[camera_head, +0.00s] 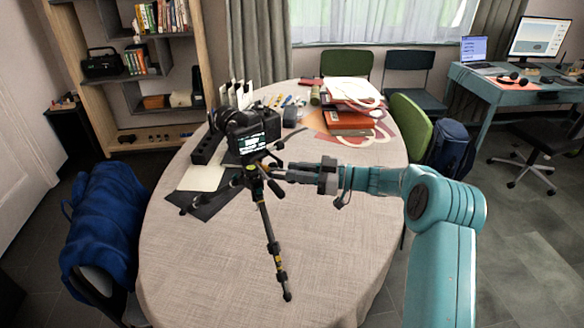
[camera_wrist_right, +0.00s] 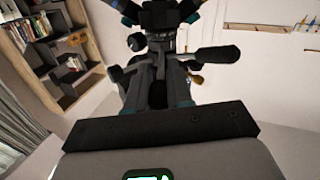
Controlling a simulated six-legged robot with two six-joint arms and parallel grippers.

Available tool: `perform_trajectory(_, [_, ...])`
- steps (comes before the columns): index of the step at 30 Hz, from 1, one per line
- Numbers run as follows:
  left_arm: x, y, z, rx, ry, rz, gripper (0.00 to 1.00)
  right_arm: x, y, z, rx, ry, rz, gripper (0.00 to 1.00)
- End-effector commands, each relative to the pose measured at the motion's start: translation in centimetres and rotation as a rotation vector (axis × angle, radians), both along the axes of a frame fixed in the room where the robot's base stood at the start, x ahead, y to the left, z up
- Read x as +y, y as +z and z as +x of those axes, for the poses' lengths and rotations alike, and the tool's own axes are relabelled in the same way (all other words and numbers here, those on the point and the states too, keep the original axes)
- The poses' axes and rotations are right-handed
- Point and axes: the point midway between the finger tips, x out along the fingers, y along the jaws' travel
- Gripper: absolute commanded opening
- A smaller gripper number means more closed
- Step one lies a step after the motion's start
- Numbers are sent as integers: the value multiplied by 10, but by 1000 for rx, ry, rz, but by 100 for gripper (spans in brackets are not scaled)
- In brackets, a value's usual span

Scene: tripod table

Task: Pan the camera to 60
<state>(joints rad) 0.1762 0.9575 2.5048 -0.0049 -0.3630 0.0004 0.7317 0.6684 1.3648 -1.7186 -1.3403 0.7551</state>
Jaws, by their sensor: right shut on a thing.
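A black camera (camera_head: 236,127) with a lit rear screen sits on top of a small black tripod (camera_head: 268,228), which stands on the round table (camera_head: 200,270). The camera's lens side faces up and left in the head view, and its screen faces me. My right gripper (camera_head: 284,174) reaches in from the right and is shut on the tripod's pan handle (camera_head: 277,173), just below the camera. The grip itself is small and partly hidden. In the right wrist view, the gripper fingers (camera_wrist_right: 160,78) point at the dark tripod head (camera_wrist_right: 165,45). My left gripper is not in view.
Books and a red case (camera_head: 350,118) lie at the table's back right. A black box (camera_head: 207,146) and a dark mat with paper (camera_head: 203,178) lie left of the tripod. The table's front is clear.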

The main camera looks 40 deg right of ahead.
Motion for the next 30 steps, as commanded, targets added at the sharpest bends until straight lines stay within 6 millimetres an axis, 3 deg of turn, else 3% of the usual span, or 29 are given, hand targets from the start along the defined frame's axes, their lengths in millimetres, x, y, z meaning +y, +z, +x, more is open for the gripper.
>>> perform_trajectory(14, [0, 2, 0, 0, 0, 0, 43, -3, 3, -2, -8, 9, 3, 0])
perform_trajectory(15, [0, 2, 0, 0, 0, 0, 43, -3, 3, -2, -8, 9, 3, 27])
perform_trajectory(17, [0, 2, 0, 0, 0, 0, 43, -3, 3, -2, -7, 9, 2, 46])
perform_trajectory(26, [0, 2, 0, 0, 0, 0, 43, -3, 2, -1, -5, 12, 2, 46])
perform_trajectory(30, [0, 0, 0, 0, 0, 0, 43, -13, 1, -11, -4, 7, 1, 46])
